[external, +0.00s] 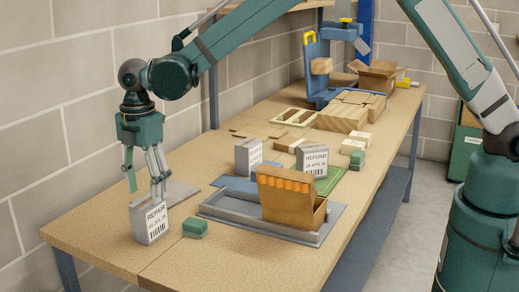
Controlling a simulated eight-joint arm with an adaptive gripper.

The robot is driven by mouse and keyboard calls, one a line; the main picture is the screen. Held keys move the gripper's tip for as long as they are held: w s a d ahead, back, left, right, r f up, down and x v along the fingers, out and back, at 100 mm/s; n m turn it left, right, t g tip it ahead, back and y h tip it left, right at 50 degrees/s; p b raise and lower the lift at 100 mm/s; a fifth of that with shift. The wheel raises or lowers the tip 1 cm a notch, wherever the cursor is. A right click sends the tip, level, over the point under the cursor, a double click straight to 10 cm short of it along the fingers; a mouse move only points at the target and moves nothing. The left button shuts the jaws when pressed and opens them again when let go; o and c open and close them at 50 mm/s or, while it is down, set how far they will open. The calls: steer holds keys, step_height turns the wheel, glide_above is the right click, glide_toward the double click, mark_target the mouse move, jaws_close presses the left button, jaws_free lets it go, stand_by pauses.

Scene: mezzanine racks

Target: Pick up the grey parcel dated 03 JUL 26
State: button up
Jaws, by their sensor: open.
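A grey parcel (150,223) stands upright near the front left of the bench. Its white label reads REPAIR, with a small date that looks like 03 JUL 26 and a barcode. My gripper (146,187) points down with its fingers apart, just above and behind this parcel in the picture. I cannot tell whether a finger touches it. A second grey parcel (313,161), labelled REFUND with a date that looks like 18 APR 26, stands farther back. A third grey parcel (248,156) stands left of that one; its label is too small to read.
A small green box (194,228) lies just right of the REPAIR parcel. A grey tray (225,208) with an open cardboard box (290,203) lies farther right. A flat grey plate (182,192) lies behind the parcel. The bench's (95,237) front left corner is clear.

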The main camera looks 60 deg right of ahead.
mark_target(149, 213)
steer(key=shift+f, duration=1.3)
steer(key=shift+s+a+f+p, duration=0.1)
steer(key=shift+f+p, duration=0.1)
steer(key=shift+f, duration=1.1)
steer(key=shift+a+f+p, duration=0.1)
steer(key=shift+f+p, duration=0.05)
steer(key=shift+f, duration=1.15)
steer(key=shift+c, duration=0.6)
steer(key=c, duration=1)
